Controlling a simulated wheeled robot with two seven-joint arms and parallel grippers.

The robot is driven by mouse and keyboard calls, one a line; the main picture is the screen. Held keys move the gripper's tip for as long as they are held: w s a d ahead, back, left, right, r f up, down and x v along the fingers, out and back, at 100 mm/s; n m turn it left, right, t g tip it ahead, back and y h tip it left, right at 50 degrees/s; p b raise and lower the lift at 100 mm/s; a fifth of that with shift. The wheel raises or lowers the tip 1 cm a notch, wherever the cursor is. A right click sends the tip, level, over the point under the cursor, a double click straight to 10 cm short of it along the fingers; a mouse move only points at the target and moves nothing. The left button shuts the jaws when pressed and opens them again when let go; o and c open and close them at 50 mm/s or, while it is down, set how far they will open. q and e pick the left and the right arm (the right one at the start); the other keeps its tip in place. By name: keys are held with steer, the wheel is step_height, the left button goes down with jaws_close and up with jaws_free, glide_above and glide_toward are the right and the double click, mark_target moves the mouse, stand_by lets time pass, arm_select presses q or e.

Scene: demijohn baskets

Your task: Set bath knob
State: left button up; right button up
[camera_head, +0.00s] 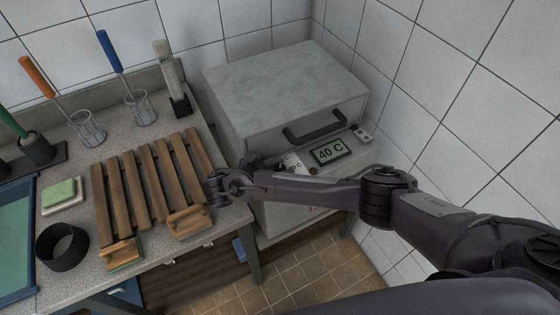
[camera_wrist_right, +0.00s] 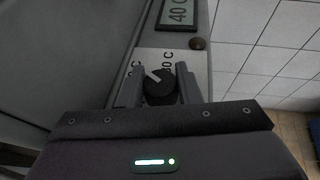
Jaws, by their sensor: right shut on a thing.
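The bath is a grey box (camera_head: 285,95) with a lid and dark handle at the back right in the head view. Its sloped front panel has a display (camera_head: 329,151) reading "40 C", which also shows in the wrist view (camera_wrist_right: 177,13). The round black knob (camera_wrist_right: 159,90) has a white pointer tilted to the upper left, between partly hidden temperature labels. My right gripper (camera_wrist_right: 163,84) is shut on the knob, one finger on each side. In the head view my right gripper (camera_head: 265,163) is at the panel, partly hidden by my arm. My left gripper is out of view.
A tiled wall (camera_head: 440,90) stands close on the right.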

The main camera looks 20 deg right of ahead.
steer(key=shift+f, duration=0.1)
stand_by(0.4)
steer(key=o, duration=1)
steer(key=shift+c, duration=0.2)
steer(key=shift+a+r+p, duration=0.15)
steer(key=shift+r+p, duration=0.1)
steer(key=shift+p, duration=0.15)
steer(key=p+v, duration=0.4)
steer(key=v, duration=0.2)
steer(key=shift+a+r, duration=0.1)
steer(key=shift+a, duration=0.15)
steer(key=shift+s+a+p, duration=0.2)
steer(key=shift+a+p, duration=0.15)
steer(key=shift+a, duration=0.05)
